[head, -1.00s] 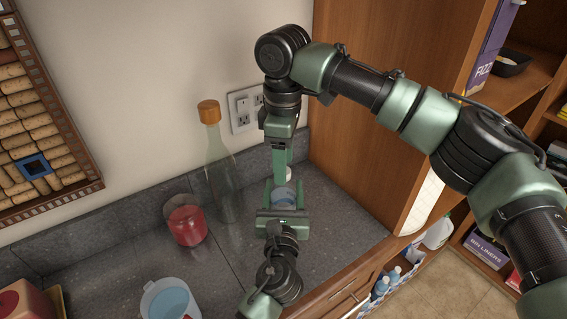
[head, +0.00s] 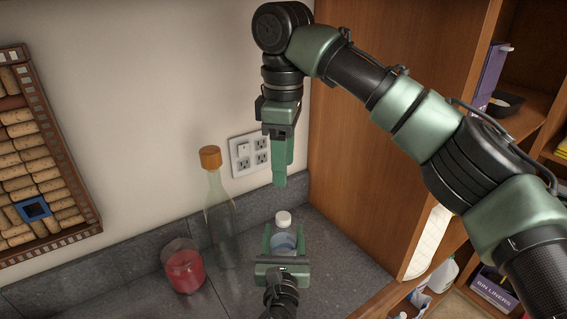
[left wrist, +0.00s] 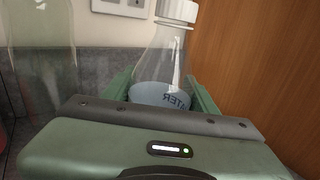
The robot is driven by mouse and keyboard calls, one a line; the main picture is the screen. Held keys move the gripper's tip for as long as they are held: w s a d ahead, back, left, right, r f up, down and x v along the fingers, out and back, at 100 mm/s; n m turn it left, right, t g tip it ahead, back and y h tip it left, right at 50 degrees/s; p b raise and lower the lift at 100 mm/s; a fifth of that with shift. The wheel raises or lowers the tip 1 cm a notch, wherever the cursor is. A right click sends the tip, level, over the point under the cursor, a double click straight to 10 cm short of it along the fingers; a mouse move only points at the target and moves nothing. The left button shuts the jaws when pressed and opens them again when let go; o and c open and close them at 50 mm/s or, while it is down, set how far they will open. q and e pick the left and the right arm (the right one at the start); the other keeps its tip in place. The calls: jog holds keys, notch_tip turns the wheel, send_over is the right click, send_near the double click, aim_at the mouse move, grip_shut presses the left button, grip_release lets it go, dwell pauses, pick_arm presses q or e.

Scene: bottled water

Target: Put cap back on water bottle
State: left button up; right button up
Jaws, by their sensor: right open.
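The clear water bottle (head: 283,242) with a blue label stands upright near the counter corner. A white cap (head: 283,218) sits on its neck and looks level. In the left wrist view the bottle (left wrist: 160,96) and the cap (left wrist: 177,10) also show; the cap's top is cut off. My left gripper (head: 284,236) has a finger on each side of the bottle and appears closed on its body. My right gripper (head: 279,178) points down above the cap, clear of it. It is open, with no object visible in it; its fingers overlap in this view.
A tall corked glass bottle (head: 221,222) and a glass with red contents (head: 184,270) stand left of the bottle. A wall outlet (head: 250,155) is behind. A wooden cabinet side (head: 385,130) rises close on the right.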

aim_at(283, 254)
pick_arm(q)
jog(key=o, duration=0.3)
jog(key=shift+s, duration=0.1)
jog(key=s+b, duration=0.1)
jog(key=s, duration=0.6)
jog(key=shift+s+a, duration=0.15)
jog(key=shift+s, duration=0.15)
